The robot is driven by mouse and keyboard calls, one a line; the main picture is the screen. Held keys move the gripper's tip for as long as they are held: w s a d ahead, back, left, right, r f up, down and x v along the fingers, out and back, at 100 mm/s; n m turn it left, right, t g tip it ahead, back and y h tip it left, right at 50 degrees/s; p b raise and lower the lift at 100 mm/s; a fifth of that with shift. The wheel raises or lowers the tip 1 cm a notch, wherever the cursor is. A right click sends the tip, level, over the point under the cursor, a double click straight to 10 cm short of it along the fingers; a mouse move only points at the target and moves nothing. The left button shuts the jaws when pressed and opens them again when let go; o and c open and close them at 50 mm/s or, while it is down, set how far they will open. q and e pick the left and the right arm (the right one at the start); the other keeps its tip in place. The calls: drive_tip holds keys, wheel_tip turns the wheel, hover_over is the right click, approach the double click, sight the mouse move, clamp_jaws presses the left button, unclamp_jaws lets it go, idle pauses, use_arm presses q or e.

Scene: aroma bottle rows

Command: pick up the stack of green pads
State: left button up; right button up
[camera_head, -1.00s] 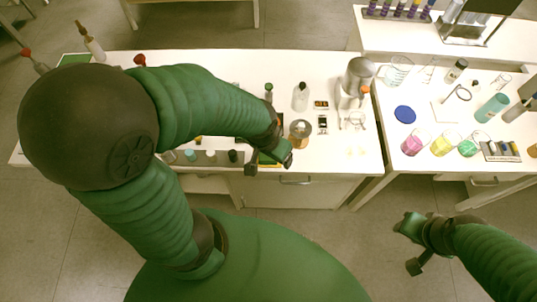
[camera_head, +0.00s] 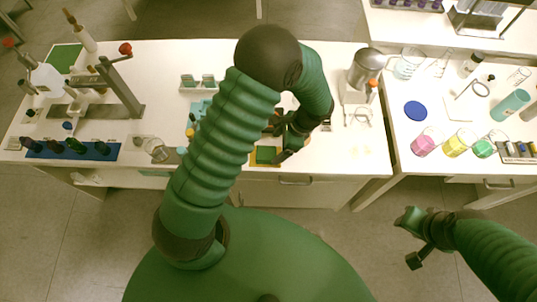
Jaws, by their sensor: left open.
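A small green pad stack (camera_head: 265,155) lies on a yellow base near the front edge of the middle table, just left of the drawer handle. How many pads it holds is too small to tell. My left gripper (camera_head: 281,146) is open, close above and to the right of the green pads in the picture. Contact with them cannot be told. My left arm hides part of the table left of the pads. My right gripper (camera_head: 411,238) is open and empty over the floor, in front of the gap between the tables.
A blue rack (camera_head: 72,150) with dark bottles and a stand (camera_head: 120,90) with a red knob are at the left. A metal jug (camera_head: 366,67) stands at the table's right. Several coloured beakers stand on the right table (camera_head: 400,165).

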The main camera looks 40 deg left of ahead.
sight(267, 153)
use_arm(q)
drive_tip(key=a+f, duration=0.1)
drive_tip(key=s+a+f, duration=0.1)
drive_tip(key=f, duration=0.1)
drive_tip(key=s+a+f, duration=0.1)
drive_tip(key=shift+f, duration=0.25)
drive_tip(key=shift+a+f, duration=0.1)
drive_tip(key=shift+f, duration=0.2)
drive_tip(key=shift+w+d+f, duration=0.1)
drive_tip(key=shift+d, duration=0.2)
drive_tip(key=shift+c, duration=0.6)
drive_tip(key=c, duration=1.5)
drive_tip(key=shift+o, duration=0.2)
use_arm(e)
drive_tip(key=shift+s+a+r, duration=0.1)
drive_tip(key=shift+a+r, duration=0.05)
drive_tip(key=shift+a, duration=0.2)
